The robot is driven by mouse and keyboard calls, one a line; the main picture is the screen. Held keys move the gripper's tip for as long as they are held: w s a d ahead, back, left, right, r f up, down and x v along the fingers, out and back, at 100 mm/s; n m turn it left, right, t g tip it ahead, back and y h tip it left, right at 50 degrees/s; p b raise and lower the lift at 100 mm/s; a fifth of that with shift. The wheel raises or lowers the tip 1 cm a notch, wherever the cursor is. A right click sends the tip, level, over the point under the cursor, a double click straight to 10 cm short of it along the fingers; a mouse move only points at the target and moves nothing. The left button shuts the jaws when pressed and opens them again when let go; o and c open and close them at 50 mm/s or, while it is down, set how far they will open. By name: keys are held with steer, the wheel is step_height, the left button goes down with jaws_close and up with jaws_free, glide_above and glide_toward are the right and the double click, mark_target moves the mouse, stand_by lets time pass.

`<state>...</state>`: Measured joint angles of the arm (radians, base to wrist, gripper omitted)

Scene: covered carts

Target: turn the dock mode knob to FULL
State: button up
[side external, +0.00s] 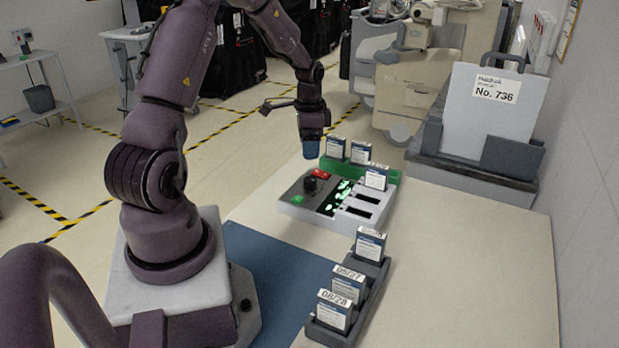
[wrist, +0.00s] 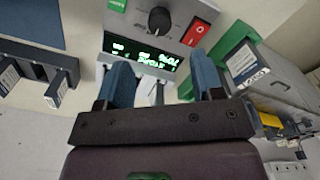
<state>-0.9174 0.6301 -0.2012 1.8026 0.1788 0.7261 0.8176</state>
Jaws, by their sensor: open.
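The dock (side external: 330,198) is a grey box on the table with a green-lit display, a red switch, a green button and card slots. Its black mode knob (side external: 310,183) is on the panel's left part. In the wrist view the knob (wrist: 158,20) is at the top centre, above the lit display (wrist: 140,54), with the red switch (wrist: 195,32) to its right. The knob's labels are too small to read. My gripper (side external: 310,150) is above the back of the dock, apart from the knob. In the wrist view its blue fingers (wrist: 163,78) are spread and empty.
One card (side external: 376,178) stands in a dock slot. A green rack (side external: 385,172) behind holds cards. A dark rack (side external: 368,285) in front holds several labelled cards. A blue mat (side external: 268,275) lies left. A grey holder with a white board (side external: 490,115) stands back right. The right table is clear.

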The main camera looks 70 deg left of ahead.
mark_target(310, 179)
step_height(310, 179, down, 10)
steer(key=shift+r, duration=0.15)
steer(key=shift+c, duration=0.4)
steer(key=c, duration=0.8)
steer(key=shift+c, duration=0.2)
steer(key=shift+n, duration=0.3)
steer(key=n, duration=0.3)
steer(key=shift+r+n, duration=0.1)
steer(key=shift+n, duration=2.4)
steer(key=shift+d, duration=0.1)
